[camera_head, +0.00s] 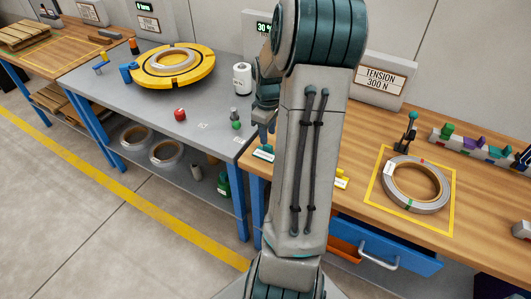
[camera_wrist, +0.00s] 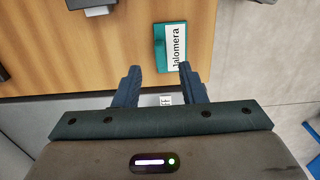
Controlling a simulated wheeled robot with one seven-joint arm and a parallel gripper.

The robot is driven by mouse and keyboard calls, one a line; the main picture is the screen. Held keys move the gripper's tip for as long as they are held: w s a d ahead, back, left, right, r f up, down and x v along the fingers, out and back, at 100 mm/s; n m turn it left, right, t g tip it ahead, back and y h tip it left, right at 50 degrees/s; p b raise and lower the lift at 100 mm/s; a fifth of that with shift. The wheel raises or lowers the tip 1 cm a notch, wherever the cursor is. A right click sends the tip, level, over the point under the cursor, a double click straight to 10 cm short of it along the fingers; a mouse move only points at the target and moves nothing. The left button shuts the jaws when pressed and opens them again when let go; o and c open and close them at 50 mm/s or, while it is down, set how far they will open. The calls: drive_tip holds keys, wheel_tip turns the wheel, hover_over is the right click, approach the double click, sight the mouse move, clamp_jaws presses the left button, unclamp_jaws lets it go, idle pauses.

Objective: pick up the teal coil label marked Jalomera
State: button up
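The teal label marked Jalomera (camera_wrist: 160,50) lies flat on the wooden bench near its edge. It has a white face with dark lettering. In the head view the teal label (camera_head: 263,154) shows at the left corner of the wooden bench, below my gripper. My gripper (camera_wrist: 159,67) is open with nothing between its fingers. In the wrist view the label lies just ahead of the fingertips, more toward the right finger, whose tip overlaps its near edge in the picture. In the head view my gripper (camera_head: 264,137) is partly hidden by my arm.
A yellow label (camera_head: 341,179) lies on the bench right of my arm. A strapped coil (camera_head: 417,184) lies inside a yellow outline. A blue drawer (camera_head: 385,250) stands open below. A grey table (camera_head: 215,120) with a yellow turntable (camera_head: 205,76) adjoins at left.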

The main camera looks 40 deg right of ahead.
sight(265, 151)
wheel_tip(265, 151, down, 5)
drive_tip(key=shift+r, duration=0.2)
clamp_jaws()
drive_tip(key=shift+r, duration=0.15)
